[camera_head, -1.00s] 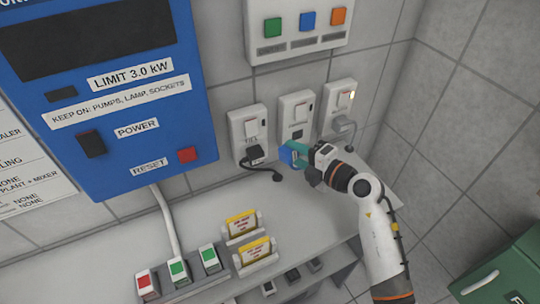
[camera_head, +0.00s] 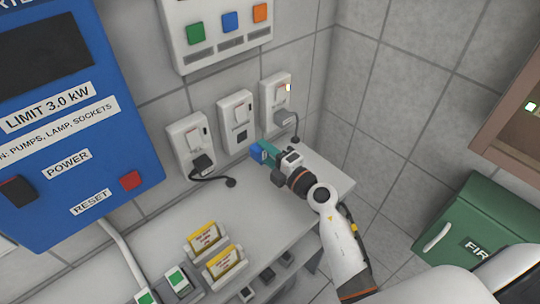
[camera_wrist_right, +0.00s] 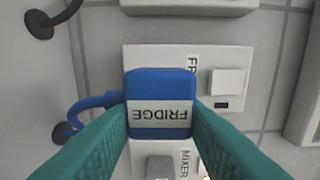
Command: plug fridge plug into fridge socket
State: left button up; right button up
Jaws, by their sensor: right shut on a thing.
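The blue fridge plug (camera_head: 258,152) is in my right gripper (camera_head: 267,149), whose teal fingers are shut on its sides. In the right wrist view, the plug (camera_wrist_right: 162,97) shows its FRIDGE label between the two fingertips (camera_wrist_right: 162,112). A white socket plate with a label starting "FR" (camera_wrist_right: 150,56) lies behind it, and the plug covers part of that plate. In the head view the middle socket (camera_head: 236,122) is empty, and the plug is apart from it, lower and to the right. The blue cable (camera_wrist_right: 88,107) runs to a dark wall grommet. My left gripper is not in view.
The left socket (camera_head: 190,143) holds a black plug (camera_head: 203,165); the right socket (camera_head: 276,100) holds a grey plug (camera_head: 287,118). A white counter (camera_head: 165,238) below carries yellow card holders (camera_head: 204,238). A blue power panel (camera_head: 70,130) is left; a green box (camera_head: 465,225) is right.

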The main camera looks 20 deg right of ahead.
jog(key=shift+b+x, duration=0.55)
jog(key=shift+x, duration=1.7)
jog(key=shift+p, duration=0.4)
jog(key=shift+p, duration=0.35)
jog(key=shift+p, duration=0.3)
jog(key=shift+w+a, duration=0.15)
jog(key=shift+w, duration=0.25)
dwell(0.7)
jog(key=o, duration=1)
